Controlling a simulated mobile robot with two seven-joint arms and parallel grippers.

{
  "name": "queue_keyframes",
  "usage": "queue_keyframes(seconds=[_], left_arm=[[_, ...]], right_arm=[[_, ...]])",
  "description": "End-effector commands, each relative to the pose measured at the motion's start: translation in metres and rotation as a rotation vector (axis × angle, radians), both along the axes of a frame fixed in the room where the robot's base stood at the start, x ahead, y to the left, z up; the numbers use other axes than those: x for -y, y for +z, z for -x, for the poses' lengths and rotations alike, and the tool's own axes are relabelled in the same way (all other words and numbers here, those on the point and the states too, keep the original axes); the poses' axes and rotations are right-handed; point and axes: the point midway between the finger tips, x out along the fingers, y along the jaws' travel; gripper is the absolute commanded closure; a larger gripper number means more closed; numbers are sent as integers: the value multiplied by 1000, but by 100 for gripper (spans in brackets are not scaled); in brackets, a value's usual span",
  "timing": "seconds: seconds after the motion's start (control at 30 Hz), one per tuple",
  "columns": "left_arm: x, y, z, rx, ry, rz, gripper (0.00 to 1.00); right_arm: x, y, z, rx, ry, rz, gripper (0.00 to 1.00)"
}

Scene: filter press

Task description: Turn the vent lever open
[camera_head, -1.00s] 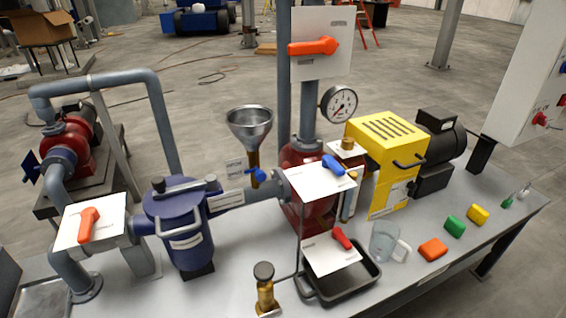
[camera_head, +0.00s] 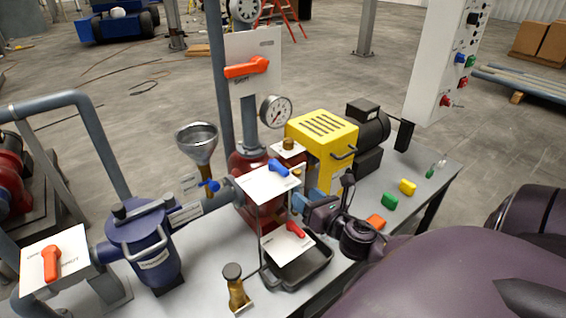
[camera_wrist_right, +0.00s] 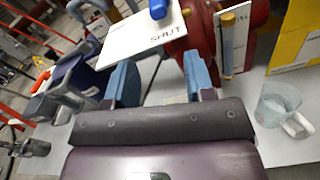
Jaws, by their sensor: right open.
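A blue lever (camera_head: 278,167) lies on a white plate (camera_head: 262,182) above the red pump body; it also shows at the top of the right wrist view (camera_wrist_right: 158,8), near the word SHUT. A red lever (camera_head: 296,230) sits on a lower white plate (camera_head: 284,247) over a black tray. I cannot read which lever is marked vent. My right gripper (camera_head: 307,197) is open and empty, its blue fingers just right of and below the blue lever's plate. In the right wrist view the spread fingers (camera_wrist_right: 160,77) point toward that plate, apart from the blue lever. My left gripper is out of view.
A black tray (camera_head: 300,268) lies under the lower plate. A yellow motor guard (camera_head: 322,140) and a gauge (camera_head: 276,111) stand behind. A clear cup (camera_wrist_right: 278,103) stands on the bench. Green (camera_head: 390,202) and yellow (camera_head: 407,187) blocks lie to the right.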

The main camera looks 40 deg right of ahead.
Motion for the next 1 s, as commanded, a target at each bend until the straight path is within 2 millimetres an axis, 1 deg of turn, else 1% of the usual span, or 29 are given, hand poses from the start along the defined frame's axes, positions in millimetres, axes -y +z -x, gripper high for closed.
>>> queue_keyframes(seconds=[0.03,0.1,0.23,0.37,0.8,1.0], left_arm=[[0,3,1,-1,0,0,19],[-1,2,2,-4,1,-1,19],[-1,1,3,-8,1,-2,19],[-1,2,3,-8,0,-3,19],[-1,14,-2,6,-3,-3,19],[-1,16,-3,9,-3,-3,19]], right_arm=[[3,11,-3,8,9,79,51],[6,19,-6,12,18,166,51],[8,24,-10,16,23,236,51],[9,24,-21,17,24,241,51],[16,24,-86,16,22,236,51],[18,23,-107,14,23,235,51]])
